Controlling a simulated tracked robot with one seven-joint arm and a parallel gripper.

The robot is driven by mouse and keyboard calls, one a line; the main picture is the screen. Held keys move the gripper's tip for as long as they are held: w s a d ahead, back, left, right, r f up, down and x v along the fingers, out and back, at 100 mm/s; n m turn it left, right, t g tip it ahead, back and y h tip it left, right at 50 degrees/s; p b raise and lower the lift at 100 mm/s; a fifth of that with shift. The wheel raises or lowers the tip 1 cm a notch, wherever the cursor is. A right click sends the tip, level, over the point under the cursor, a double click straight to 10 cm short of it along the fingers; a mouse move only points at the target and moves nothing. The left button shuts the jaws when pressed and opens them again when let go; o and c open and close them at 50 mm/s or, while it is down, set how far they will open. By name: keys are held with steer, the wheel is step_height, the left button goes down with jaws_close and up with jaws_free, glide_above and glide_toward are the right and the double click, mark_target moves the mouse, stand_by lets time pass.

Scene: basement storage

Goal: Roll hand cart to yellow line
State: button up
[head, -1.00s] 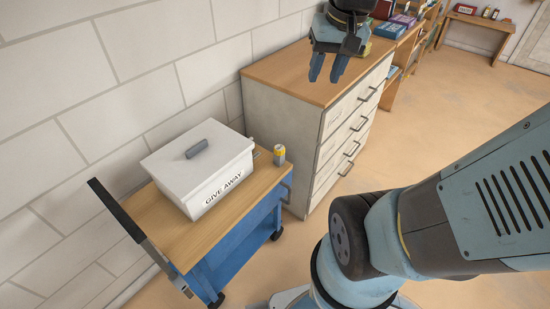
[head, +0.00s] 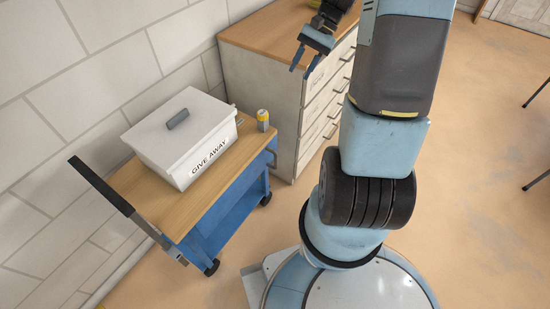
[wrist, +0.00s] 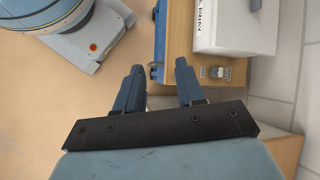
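The hand cart (head: 190,215) has a wooden top, a blue body and dark wheels, and stands along the white block wall. Its black push handle (head: 100,186) rises at the left end. A white lidded box marked GIVE AWAY (head: 180,140) and a yellow and grey can (head: 263,120) stand on it. My gripper (head: 301,73) is open and empty, in front of the drawer cabinet, beyond the cart's far end. In the wrist view, my open fingers (wrist: 158,68) point toward the cart's wooden top (wrist: 178,40).
The drawer cabinet (head: 304,90) with a wooden top stands just beyond the cart's far end. Open tan floor (head: 460,180) lies to the right. Dark thin legs (head: 536,182) show at the right edge. My base is close to the cart's right side.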

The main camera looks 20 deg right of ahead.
steer(key=w+d+f+m+y, duration=0.2)
steer(key=d+f+m+y, duration=0.15)
steer(key=f, duration=0.75)
steer(key=m+t+y, duration=0.7)
steer(key=m+t, duration=0.2)
steer(key=m, duration=0.2)
glide_above(276, 167)
steer(key=f, duration=3)
steer(key=shift+w+d+f, duration=0.1)
steer(key=shift+w, duration=0.25)
jaws_close()
